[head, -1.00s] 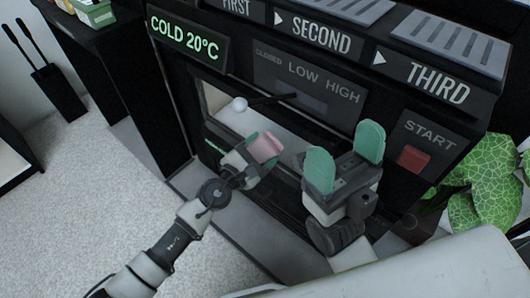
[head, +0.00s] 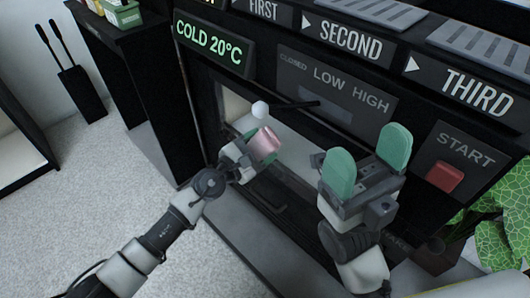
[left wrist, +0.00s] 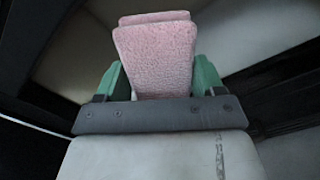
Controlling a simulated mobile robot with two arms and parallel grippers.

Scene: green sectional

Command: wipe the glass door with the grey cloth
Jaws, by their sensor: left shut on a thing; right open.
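My left gripper (head: 260,144) is shut on a folded pink cloth (head: 266,140); no grey cloth shows. In the left wrist view the cloth (left wrist: 158,58) stands up between the green fingers, in at least two layers. The glass door (head: 300,150) seems to be the framed pane low on the black machine's front, partly hidden by my arms. The cloth is in front of its left part, just below a white lever knob (head: 260,109); I cannot tell if it touches the glass. My right gripper (head: 368,155) is open and empty, in front of the pane's right side.
The lever juts out above the pane. A red START button (head: 444,177) is right of my right gripper. A green leafy plant (head: 490,220) stands at the lower right. A black stand (head: 82,95) holds two tools at the far left. Pale carpet (head: 130,180) lies open at left.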

